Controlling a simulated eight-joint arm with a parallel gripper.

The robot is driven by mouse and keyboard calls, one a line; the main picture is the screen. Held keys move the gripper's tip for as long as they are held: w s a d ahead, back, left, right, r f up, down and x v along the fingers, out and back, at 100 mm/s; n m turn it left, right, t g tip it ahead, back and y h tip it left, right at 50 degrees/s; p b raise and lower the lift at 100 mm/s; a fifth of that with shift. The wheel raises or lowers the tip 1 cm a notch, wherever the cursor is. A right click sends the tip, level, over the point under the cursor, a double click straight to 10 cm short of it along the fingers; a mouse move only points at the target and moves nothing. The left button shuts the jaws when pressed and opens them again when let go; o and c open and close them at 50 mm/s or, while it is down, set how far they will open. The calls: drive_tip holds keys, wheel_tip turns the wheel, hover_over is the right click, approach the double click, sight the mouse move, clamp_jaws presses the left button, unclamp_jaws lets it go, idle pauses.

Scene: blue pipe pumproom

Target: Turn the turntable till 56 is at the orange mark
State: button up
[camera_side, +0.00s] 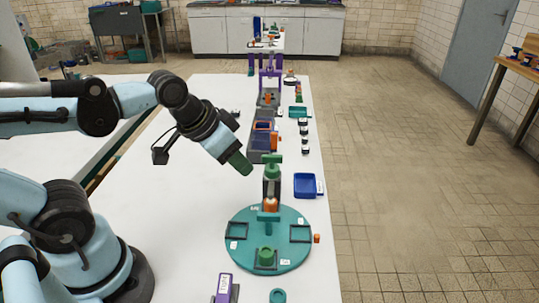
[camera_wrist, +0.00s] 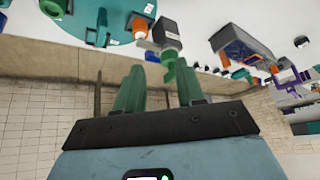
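The teal turntable (camera_side: 280,236) is a round disc lying on the white table, with small white labels (camera_side: 233,245) near its rim. The numbers are too small to read, so I cannot tell which is 56. A small orange block (camera_side: 317,238), seemingly the orange mark, sits just off the disc's right edge. A green knob (camera_side: 265,254) stands at its near side, among dark square frames. My gripper (camera_side: 242,164) has green fingers and hangs above and behind the disc, touching nothing I can see. In the wrist view its fingers (camera_wrist: 160,78) are apart with nothing between them.
A dark and green bottle-like object (camera_side: 271,183) stands behind the disc near my gripper. A blue tray (camera_side: 305,186) is at right. A purple block (camera_side: 224,287) and teal ring (camera_side: 278,296) lie in front. The table left of the disc is clear.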

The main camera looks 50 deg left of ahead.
sight(269, 214)
drive_tip(key=w+d+r+m+g, duration=0.1)
drive_tip(key=d+r+m+g, duration=0.3)
drive_tip(key=d+m+g, duration=0.3)
drive_tip(key=shift+m+t, duration=0.4)
drive_tip(key=shift+m, duration=0.1)
drive_tip(key=shift+w+d+f, duration=0.1)
drive_tip(key=shift+d+f, duration=0.1)
drive_tip(key=shift+f, duration=1.8)
drive_tip(key=shift+s+d+f, duration=0.1)
drive_tip(key=shift+d+f, duration=0.1)
drive_tip(key=shift+f, duration=1.85)
drive_tip(key=shift+w+d+f, duration=0.1)
drive_tip(key=shift+d+f, duration=0.1)
drive_tip(key=shift+f, duration=1.8)
clamp_jaws()
